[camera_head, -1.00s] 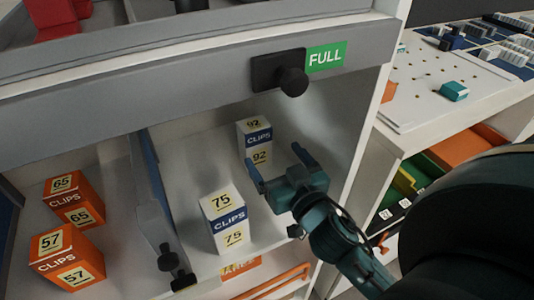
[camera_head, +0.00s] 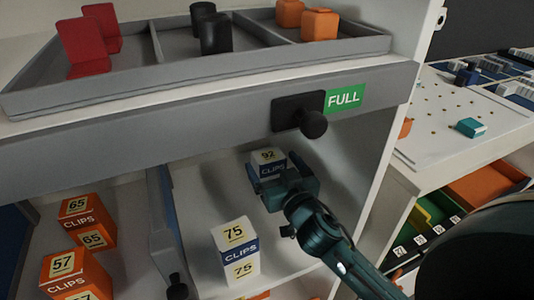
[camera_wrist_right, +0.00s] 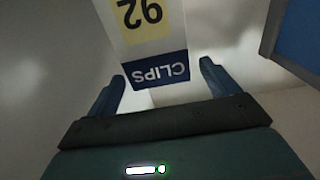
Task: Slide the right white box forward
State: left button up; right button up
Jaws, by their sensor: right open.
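The white CLIPS box marked 92 (camera_head: 267,157) stands upright toward the back of the shelf compartment, the farther right of two white boxes. My right gripper (camera_head: 277,168) is at this box and hides its lower part in the head view. In the right wrist view the open fingers (camera_wrist_right: 159,77) sit to either side of the box's near end (camera_wrist_right: 155,71), with visible gaps and no clear contact. The white CLIPS box marked 75 (camera_head: 235,251) stands nearer the front, left of my right arm. My left gripper is not in view.
Orange CLIPS boxes marked 65 (camera_head: 88,221) and 57 (camera_head: 72,277) stand left of a divider (camera_head: 163,232). Above is a grey ledge with a black knob (camera_head: 313,124) and a FULL label (camera_head: 345,97). A side panel (camera_head: 385,150) bounds the compartment on the right.

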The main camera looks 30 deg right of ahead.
aim_at(264, 152)
jog(key=shift+w+d, duration=0.2)
jog(key=shift+w, duration=2.3)
jog(key=shift+c, duration=0.2)
jog(key=c, duration=1.2)
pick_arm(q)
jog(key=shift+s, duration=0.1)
pick_arm(e)
jog(key=shift+o, duration=0.2)
